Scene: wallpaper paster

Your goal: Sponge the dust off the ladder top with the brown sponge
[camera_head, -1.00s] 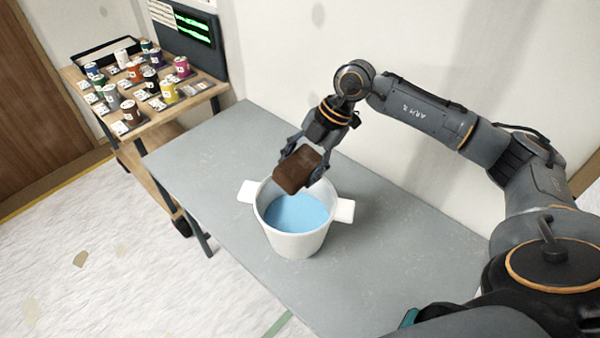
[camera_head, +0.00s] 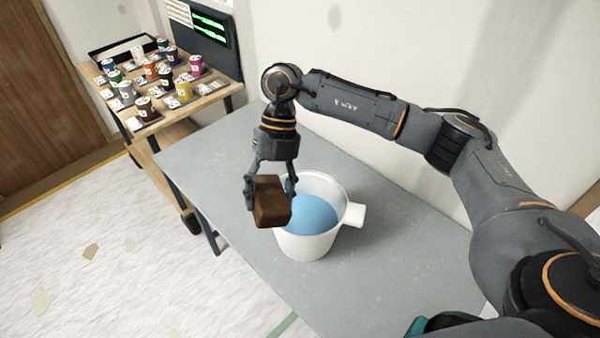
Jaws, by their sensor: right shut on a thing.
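The brown sponge (camera_head: 272,203) is a small dark brown block. My right gripper (camera_head: 270,185) is shut on it and points down. It holds the sponge in front of the left rim of a white bucket, as seen in the head view, and the sponge covers part of that rim. I cannot tell the exact height of the sponge above the table. The ladder top and its dust are not in view. My left gripper is not in view.
The white bucket (camera_head: 308,246) with blue liquid (camera_head: 312,214) and side handles stands on a grey table (camera_head: 225,150). A wooden cart (camera_head: 207,97) with several small colored cans stands at the back left. A wall runs behind the table.

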